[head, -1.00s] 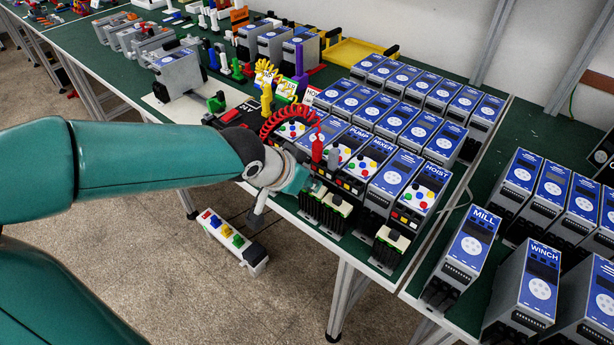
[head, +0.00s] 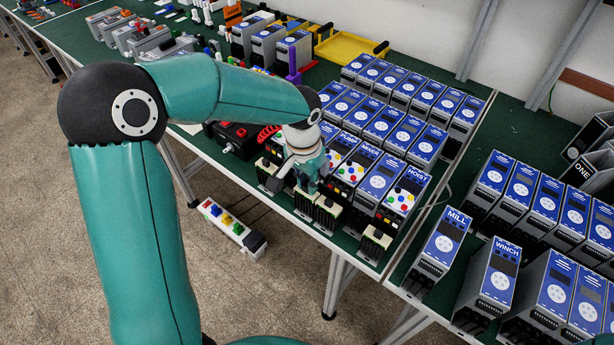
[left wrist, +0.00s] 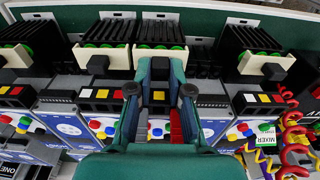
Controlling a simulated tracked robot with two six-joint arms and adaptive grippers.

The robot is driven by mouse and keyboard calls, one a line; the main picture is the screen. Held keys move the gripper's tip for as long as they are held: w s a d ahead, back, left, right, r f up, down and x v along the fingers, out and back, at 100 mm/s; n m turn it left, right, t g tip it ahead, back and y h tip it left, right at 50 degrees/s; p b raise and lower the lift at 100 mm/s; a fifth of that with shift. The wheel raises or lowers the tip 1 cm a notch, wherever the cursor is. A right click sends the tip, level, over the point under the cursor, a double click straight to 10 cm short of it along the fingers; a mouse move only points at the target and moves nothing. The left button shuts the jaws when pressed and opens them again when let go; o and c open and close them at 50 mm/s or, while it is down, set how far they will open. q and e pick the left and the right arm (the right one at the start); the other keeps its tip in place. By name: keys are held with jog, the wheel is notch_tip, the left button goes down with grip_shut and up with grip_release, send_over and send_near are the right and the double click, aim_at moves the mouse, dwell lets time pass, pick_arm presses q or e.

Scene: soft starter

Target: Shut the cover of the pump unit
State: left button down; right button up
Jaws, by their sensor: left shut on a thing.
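My left gripper (head: 300,182) reaches down there. In the left wrist view the gripper (left wrist: 161,66) is shut over the middle of the crossbar, where neighbouring bars carry a black knob. My right gripper is out of view.
Similar units stand close on both sides, including the hoist unit (head: 408,187). The mill unit (head: 446,240) and winch unit (head: 490,280) stand right.

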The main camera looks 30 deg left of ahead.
aim_at(305, 193)
pick_arm(q)
jog(key=c, duration=1.1)
grip_release()
jog(key=shift+w, duration=0.1)
jog(key=shift+r, duration=0.1)
jog(key=r, duration=0.7)
jog(key=s+r, duration=0.1)
jog(key=r, duration=0.3)
jog(key=shift+s+r, duration=0.1)
jog(key=shift+r, duration=0.25)
